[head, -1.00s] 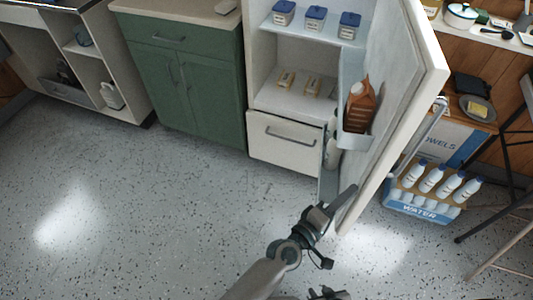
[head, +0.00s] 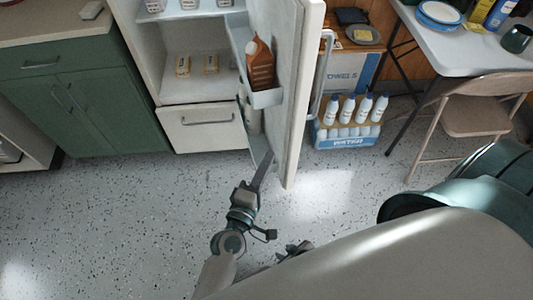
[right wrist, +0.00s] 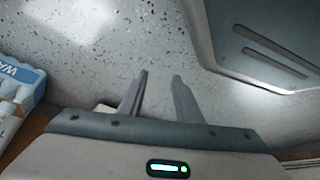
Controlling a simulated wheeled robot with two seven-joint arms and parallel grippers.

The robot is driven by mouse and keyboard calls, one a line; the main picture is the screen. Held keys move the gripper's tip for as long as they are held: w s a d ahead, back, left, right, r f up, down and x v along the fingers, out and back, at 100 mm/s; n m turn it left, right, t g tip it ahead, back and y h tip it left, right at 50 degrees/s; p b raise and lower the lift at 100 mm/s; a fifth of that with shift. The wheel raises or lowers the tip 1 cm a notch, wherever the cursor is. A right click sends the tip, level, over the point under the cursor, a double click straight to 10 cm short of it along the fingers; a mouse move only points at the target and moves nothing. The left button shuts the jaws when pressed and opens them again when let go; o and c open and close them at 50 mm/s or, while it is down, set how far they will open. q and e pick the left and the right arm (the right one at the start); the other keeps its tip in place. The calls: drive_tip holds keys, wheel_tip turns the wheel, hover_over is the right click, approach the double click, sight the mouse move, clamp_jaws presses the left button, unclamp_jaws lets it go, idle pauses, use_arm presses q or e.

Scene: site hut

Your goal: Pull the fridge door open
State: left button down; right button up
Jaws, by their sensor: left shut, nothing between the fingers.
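The fridge door (head: 296,110) stands wide open, swung out to the right of the fridge (head: 199,85). Its bar handle (head: 323,75) is on the outer face. A brown jug (head: 260,66) sits in the door's shelf. My left gripper (head: 265,167) is shut and empty, low at the inner side of the door near its bottom edge; I cannot tell whether it touches. My right gripper (right wrist: 158,88) is open and empty over the floor in the right wrist view. In the head view my right arm mostly hides it.
A blue carrier of white water bottles (head: 346,125) stands on the floor right of the door; it also shows in the right wrist view (right wrist: 22,85). A folding chair (head: 470,115) and a table (head: 470,45) are further right. Green cabinets (head: 95,105) stand left. Floor in front is clear.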

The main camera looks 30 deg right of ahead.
use_arm(q)
drive_tip(key=s+a, duration=0.3)
drive_tip(key=s, duration=0.3)
use_arm(e)
drive_tip(key=shift+s+d+f+g, duration=0.2)
drive_tip(key=shift+s+d+g, duration=0.1)
drive_tip(key=shift+s+d, duration=0.35)
drive_tip(key=shift+w+a, duration=0.15)
drive_tip(key=shift+w, duration=0.1)
